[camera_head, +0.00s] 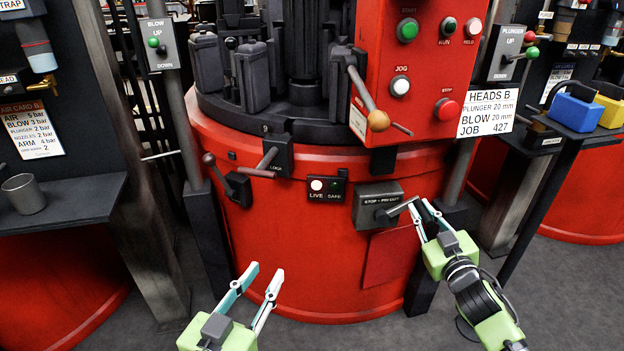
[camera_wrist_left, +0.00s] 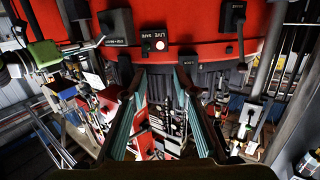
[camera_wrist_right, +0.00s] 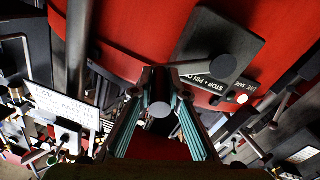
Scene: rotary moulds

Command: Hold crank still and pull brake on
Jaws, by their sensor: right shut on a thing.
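A crank-like lever with a wooden knob (camera_head: 378,121) sticks out from the front of the red machine. A dark lever (camera_head: 209,160) on a small bracket and a LOCK box (camera_head: 279,153) with a reddish handle (camera_head: 257,173) sit left of it. I cannot tell which lever is the brake. My right gripper (camera_head: 419,205) is shut on the grey handle (camera_wrist_right: 159,107) of the STOP + PIN OUT box (camera_head: 377,202); the fingers partly hide the handle. My left gripper (camera_head: 266,269) is open and empty, low in front of the red drum, apart from every lever.
A LIVE/SAFE panel (camera_head: 327,190) with a lit white lamp on the LIVE side is on the drum. A red button panel (camera_head: 420,75) is above. A shelf (camera_head: 70,205) with a metal cup (camera_head: 24,194) stands left. Grey floor (camera_head: 345,335) is clear in front.

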